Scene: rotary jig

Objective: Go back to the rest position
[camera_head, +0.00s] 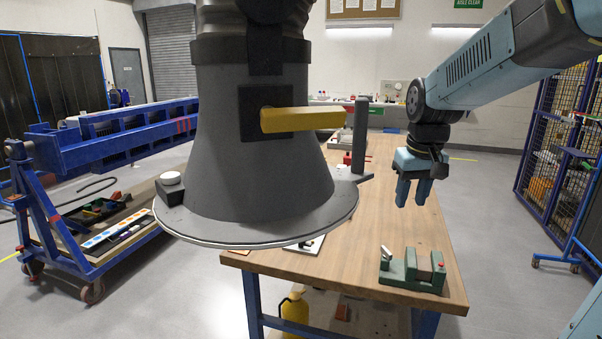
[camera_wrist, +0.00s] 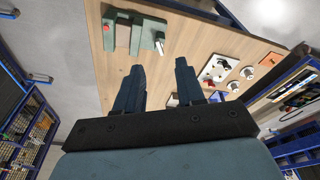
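My gripper (camera_head: 413,192) points down above the right part of the wooden bench (camera_head: 440,205), with its two blue fingers apart. In the wrist view my gripper (camera_wrist: 161,76) shows a clear gap between its fingers and nothing in it. A large grey cone-shaped fixture (camera_head: 260,150) with a round flange fills the middle of the head view. The fixture hides part of the bench.
A green vise-like block (camera_head: 412,270) sits at the bench's near right corner; it also shows in the wrist view (camera_wrist: 130,33). A white plate with small parts (camera_wrist: 218,68) lies on the bench. A blue wheeled frame (camera_head: 90,150) stands left, a blue mesh cage (camera_head: 560,150) right.

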